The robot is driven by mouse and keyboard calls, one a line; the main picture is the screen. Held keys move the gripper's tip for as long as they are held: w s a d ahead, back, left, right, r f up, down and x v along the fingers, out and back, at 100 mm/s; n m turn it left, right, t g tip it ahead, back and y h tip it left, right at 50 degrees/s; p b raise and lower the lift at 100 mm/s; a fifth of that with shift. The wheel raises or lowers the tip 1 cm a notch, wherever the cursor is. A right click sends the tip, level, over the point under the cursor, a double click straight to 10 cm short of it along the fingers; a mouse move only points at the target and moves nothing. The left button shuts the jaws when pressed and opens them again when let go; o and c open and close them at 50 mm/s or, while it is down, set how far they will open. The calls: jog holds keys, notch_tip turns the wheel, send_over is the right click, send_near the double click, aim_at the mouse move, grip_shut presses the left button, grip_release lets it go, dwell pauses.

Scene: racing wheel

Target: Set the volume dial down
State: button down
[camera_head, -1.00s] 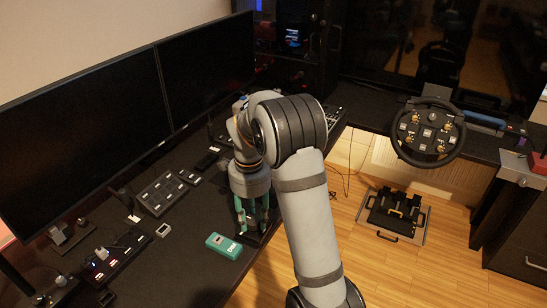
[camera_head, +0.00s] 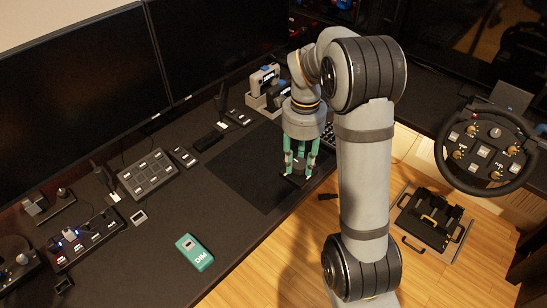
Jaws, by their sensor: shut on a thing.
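My gripper (camera_head: 298,173) points down near the desk's right edge, with its green fingers shut on a small dark object. I take this object to be the volume dial (camera_head: 295,181); its shape is mostly hidden by the fingers and it blends with the dark desk. It moves with the gripper. I cannot tell whether its underside touches the desk (camera_head: 235,240).
A dark mat (camera_head: 235,172) lies left of my gripper. A teal box (camera_head: 194,252) lies nearer the front. Button panels (camera_head: 147,174) and small devices stand along the monitors (camera_head: 60,100). A racing wheel (camera_head: 487,149) is at the right. Desk space between mat and teal box is clear.

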jog(key=w+a+f, duration=0.2)
jog(key=a, duration=0.1)
jog(key=w+a+f+p, duration=0.1)
jog(key=w+a+f, duration=0.1)
jog(key=w+a+f+p, duration=0.1)
jog(key=w+a+f, duration=0.1)
jog(key=w+a, duration=0.1)
jog(key=shift+a+f, duration=0.3)
jog(key=shift+a, duration=0.05)
jog(key=shift+f+p, duration=0.55)
jog(key=shift+f, duration=1.4)
jog(key=shift+f, duration=0.1)
jog(key=shift+f, duration=0.1)
jog(key=c, duration=1.4)
grip_release()
jog(key=shift+o, duration=0.9)
notch_tip(320, 180, up, 12)
jog(key=shift+r+b, duration=0.2)
jog(key=shift+b, duration=0.1)
